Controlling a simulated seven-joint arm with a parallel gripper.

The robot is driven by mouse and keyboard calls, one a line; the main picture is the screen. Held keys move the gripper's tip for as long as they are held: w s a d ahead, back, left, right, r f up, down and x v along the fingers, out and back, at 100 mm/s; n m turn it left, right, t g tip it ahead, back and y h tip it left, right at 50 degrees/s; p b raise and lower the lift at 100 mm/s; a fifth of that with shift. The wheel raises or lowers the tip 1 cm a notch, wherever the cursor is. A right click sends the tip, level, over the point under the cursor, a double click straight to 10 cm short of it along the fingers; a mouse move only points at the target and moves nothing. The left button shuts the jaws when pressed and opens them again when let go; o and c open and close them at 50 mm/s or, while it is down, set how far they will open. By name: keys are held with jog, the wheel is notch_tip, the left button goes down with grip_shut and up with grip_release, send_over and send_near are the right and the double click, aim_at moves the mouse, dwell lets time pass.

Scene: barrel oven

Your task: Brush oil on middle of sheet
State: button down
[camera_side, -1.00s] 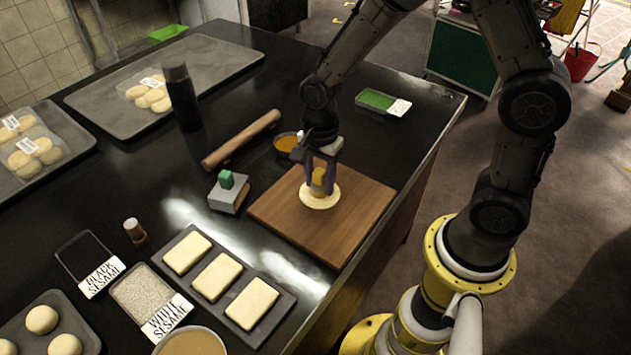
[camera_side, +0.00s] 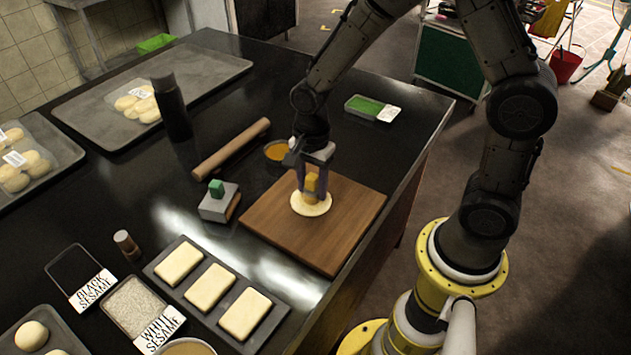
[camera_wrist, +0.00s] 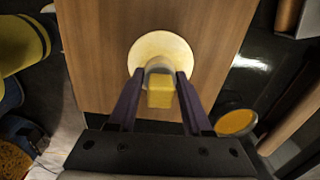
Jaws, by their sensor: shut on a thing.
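A round pale dough sheet (camera_side: 312,205) lies flat on the wooden board (camera_side: 345,215); it also shows in the wrist view (camera_wrist: 160,46). My gripper (camera_side: 312,190) is over the sheet, shut on the oil brush, whose yellow-orange block (camera_wrist: 160,95) shows between the two purple fingers in the wrist view. The brush's lower end is over the middle of the sheet; I cannot tell whether it touches. A small bowl of orange oil (camera_side: 277,151) stands just behind the board, and shows at right in the wrist view (camera_wrist: 235,122).
A rolling pin (camera_side: 231,150) and a grey block with a green top (camera_side: 218,202) lie left of the board. A dark bottle (camera_side: 172,107) stands farther left. A tray with pale slabs (camera_side: 190,290) is in front. A green-filled container (camera_side: 372,107) stands behind.

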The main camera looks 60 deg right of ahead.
jog(key=shift+a+f, duration=0.2)
jog(key=shift+a, duration=1.05)
jog(key=shift+d, duration=0.1)
jog(key=shift+s+d, duration=0.1)
jog(key=shift+d, duration=0.85)
jog(key=shift+d, duration=0.15)
jog(key=shift+d+r, duration=0.2)
jog(key=shift+d, duration=0.6)
jog(key=shift+w+a, duration=0.2)
jog(key=shift+a, duration=1.8)
jog(key=shift+s+d+f, duration=0.15)
jog(key=shift+d, duration=0.9)
